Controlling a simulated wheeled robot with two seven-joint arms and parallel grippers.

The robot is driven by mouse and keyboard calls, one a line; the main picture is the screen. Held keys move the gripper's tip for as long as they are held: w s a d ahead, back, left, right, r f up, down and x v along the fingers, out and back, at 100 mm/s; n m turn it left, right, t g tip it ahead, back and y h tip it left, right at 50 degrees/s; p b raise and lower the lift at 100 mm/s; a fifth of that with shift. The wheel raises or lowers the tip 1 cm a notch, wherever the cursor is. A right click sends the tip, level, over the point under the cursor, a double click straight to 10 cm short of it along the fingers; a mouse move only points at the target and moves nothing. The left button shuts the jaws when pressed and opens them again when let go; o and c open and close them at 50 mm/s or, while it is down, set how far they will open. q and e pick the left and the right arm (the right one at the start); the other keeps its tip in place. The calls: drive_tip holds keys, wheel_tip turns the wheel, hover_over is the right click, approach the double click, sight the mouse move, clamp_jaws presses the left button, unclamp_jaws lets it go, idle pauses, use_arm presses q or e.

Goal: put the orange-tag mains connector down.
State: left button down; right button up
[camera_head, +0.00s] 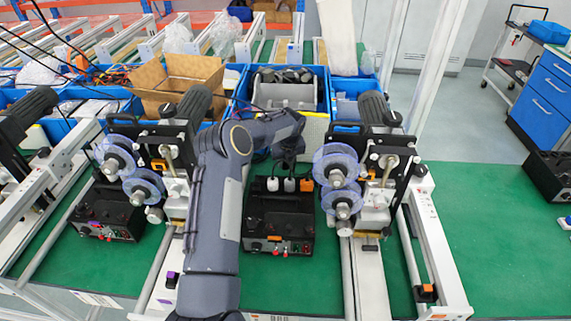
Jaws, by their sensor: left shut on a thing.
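My left gripper (288,160) is above the back edge of a black power box (279,217), fingers pointing down. It is shut on a dark connector, mostly hidden by the fingers. An orange tag (306,185), which looks to be that of the orange-tag mains connector, shows just below and right of the fingers. I cannot tell whether the held connector touches the box. My right gripper is not in view.
Coder machines with blue-clear reels stand left (145,187) and right (336,165) of the box. Blue crates (240,85) and an open cardboard box (185,75) are behind. Green mat (300,278) is free in front of the box.

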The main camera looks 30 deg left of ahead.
use_arm(q)
wheel_tip(320, 180, down, 2)
drive_tip(key=shift+f+b, duration=0.45)
drive_tip(key=shift+f, duration=0.05)
drive_tip(key=c, duration=1.2)
unclamp_jaws()
